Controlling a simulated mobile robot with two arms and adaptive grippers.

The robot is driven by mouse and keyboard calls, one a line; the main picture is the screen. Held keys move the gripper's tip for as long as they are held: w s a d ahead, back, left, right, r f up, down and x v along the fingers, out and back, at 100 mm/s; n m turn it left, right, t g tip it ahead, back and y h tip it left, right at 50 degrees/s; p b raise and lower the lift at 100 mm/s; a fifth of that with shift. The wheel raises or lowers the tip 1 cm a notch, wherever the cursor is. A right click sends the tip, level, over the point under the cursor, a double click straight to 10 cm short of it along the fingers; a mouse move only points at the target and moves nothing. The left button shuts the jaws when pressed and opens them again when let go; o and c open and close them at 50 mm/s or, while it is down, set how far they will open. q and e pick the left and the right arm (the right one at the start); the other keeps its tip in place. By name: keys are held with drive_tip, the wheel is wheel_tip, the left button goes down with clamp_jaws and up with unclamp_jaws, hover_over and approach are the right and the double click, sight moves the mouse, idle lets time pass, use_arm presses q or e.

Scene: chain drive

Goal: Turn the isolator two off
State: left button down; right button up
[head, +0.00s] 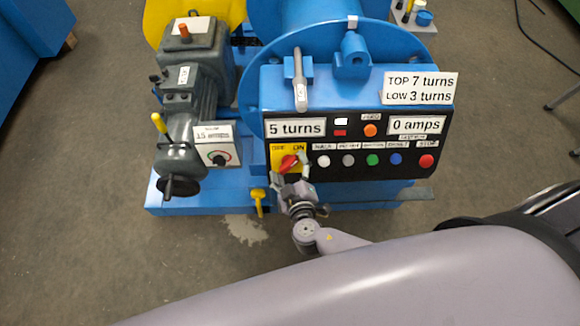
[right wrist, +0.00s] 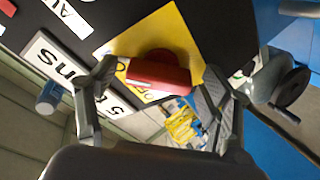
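A yellow isolator plate (head: 277,164) marked OFF and ON is on the black control panel, with a red rotary knob (head: 288,163) at its middle. In the head view the knob slants up toward ON. No number for this isolator is readable. My right gripper (head: 290,175) is in front of it. In the right wrist view the red knob (right wrist: 160,75) sits between the spread fingers of the right gripper (right wrist: 163,88), with gaps on both sides. The fingers partly cover the plate (right wrist: 180,35) and its lettering. My left gripper is out of view.
A row of push buttons (head: 372,160) lies right of the isolator, below displays reading 5 turns (head: 295,128) and 0 amps (head: 416,125). A grey motor (head: 187,125) and a 15 amps dial box (head: 215,150) stand left. Floor (head: 110,270) in front is clear.

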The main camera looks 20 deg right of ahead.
drive_tip(key=c, duration=1.1)
drive_tip(key=shift+o, duration=0.2)
drive_tip(key=shift+n, duration=0.3)
drive_tip(key=n, duration=0.1)
drive_tip(key=n+p, duration=0.2)
drive_tip(key=shift+r+n+g+y, duration=0.25)
drive_tip(key=shift+n+g+y, duration=0.05)
drive_tip(key=shift+n+y, duration=0.1)
drive_tip(key=n+p, duration=0.2)
drive_tip(key=n, duration=0.1)
drive_tip(key=shift+r+n+g+y, duration=0.15)
drive_tip(key=shift+n+g+y, duration=0.15)
drive_tip(key=shift+n+g, duration=0.1)
drive_tip(key=n+g+p, duration=0.1)
drive_tip(key=n+p, duration=0.5)
drive_tip(key=shift+w+r, duration=0.1)
drive_tip(key=n+p, duration=0.2)
drive_tip(key=shift+n+g, duration=0.3)
drive_tip(key=shift+g, duration=0.1)
drive_tip(key=shift+n+p, duration=0.45)
drive_tip(key=shift+n, duration=0.05)
drive_tip(key=shift+f, duration=0.25)
